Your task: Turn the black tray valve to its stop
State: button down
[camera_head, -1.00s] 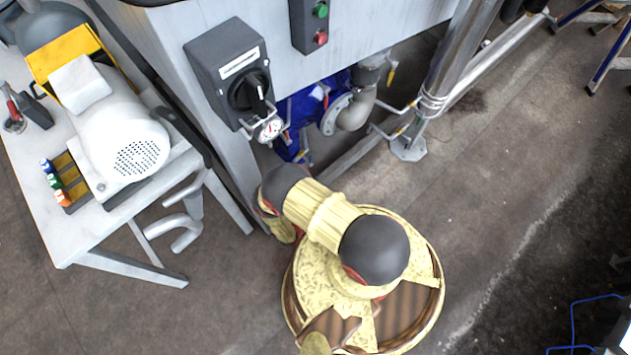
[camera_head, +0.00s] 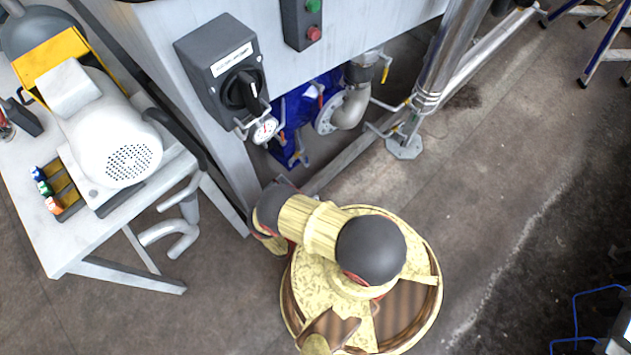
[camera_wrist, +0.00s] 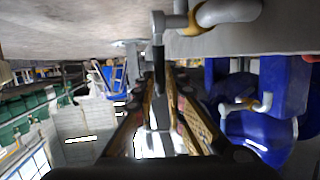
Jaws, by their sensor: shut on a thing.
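In the wrist view, a black lever (camera_wrist: 158,56) hangs from a pale metal pipe fitting, which I take for the black tray valve. My gripper (camera_wrist: 160,78) points at it, with the fingertips closed around the lever's lower end. The exact contact is small and partly hidden by the fingers. In the head view, my arm reaches toward the underside of the grey machine, and my gripper and the lever cannot be made out there.
A blue housing (camera_head: 293,150) with pipework lies under the machine; it fills the right of the wrist view (camera_wrist: 255,120). A grey switch box (camera_head: 215,60) with a black knob is above. A white table (camera_head: 85,235) with a motor (camera_head: 115,135) stands left.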

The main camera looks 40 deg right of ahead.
jog(key=c, duration=2.1)
grip_release()
jog(key=shift+r, duration=4.95)
jog(key=shift+c, duration=0.5)
